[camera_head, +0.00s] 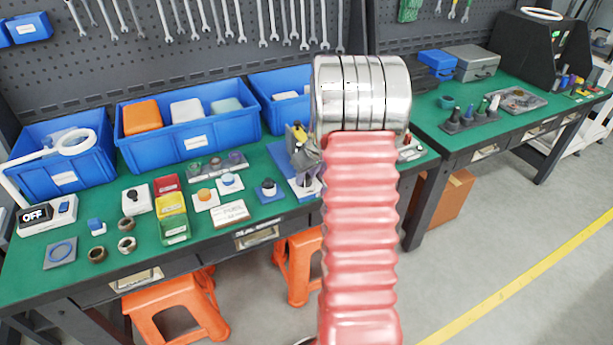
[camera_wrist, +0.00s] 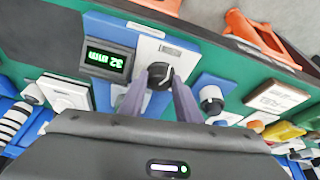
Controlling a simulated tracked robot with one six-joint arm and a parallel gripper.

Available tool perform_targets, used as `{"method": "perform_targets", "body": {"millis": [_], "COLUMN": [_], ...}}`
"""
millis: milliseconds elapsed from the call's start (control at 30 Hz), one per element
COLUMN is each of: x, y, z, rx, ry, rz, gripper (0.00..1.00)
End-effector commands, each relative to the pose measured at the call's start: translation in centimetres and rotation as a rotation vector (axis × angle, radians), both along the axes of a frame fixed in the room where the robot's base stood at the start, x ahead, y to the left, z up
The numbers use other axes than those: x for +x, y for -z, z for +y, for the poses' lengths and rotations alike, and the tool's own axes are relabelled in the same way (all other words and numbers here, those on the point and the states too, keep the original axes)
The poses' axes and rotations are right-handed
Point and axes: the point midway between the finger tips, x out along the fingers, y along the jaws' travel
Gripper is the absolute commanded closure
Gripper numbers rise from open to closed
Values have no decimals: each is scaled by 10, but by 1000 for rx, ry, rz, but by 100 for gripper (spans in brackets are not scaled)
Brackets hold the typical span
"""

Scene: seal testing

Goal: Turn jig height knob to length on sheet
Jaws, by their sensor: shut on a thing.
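The jig height knob (camera_wrist: 160,71) is a dark round knob on a white plate (camera_wrist: 147,50). In the wrist view my gripper (camera_wrist: 160,80) has its two purple-grey fingers on either side of the knob, shut on it. A display (camera_wrist: 105,60) beside the plate reads "32 mm" in green. In the head view my red ribbed arm hides most of the jig, and only a bit of my gripper shows. A card (camera_head: 232,213) with print too small to read lies on the green bench; a similar card shows in the wrist view (camera_wrist: 276,97).
Another dark knob on a blue base (camera_head: 268,188) stands close to the jig. Colored boxes (camera_head: 172,218), rings (camera_head: 127,244) and a device reading "OFF" (camera_head: 48,214) lie further left. Blue bins (camera_head: 190,140) line the back. Orange stools (camera_head: 178,300) stand under the bench.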

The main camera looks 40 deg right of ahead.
Motion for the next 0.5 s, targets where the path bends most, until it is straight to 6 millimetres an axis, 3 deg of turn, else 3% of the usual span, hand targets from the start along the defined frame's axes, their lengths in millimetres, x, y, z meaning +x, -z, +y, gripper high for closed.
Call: {"method": "perform_targets", "body": {"millis": [400, 433, 500], "x": [0, 0, 0], "y": [0, 0, 0], "z": [-1, -1, -1], "rx": [-2, -2, -2], "ry": [28, 28, 28], "rz": [-2, -2, -2], "gripper": [92, 69, 64]}}
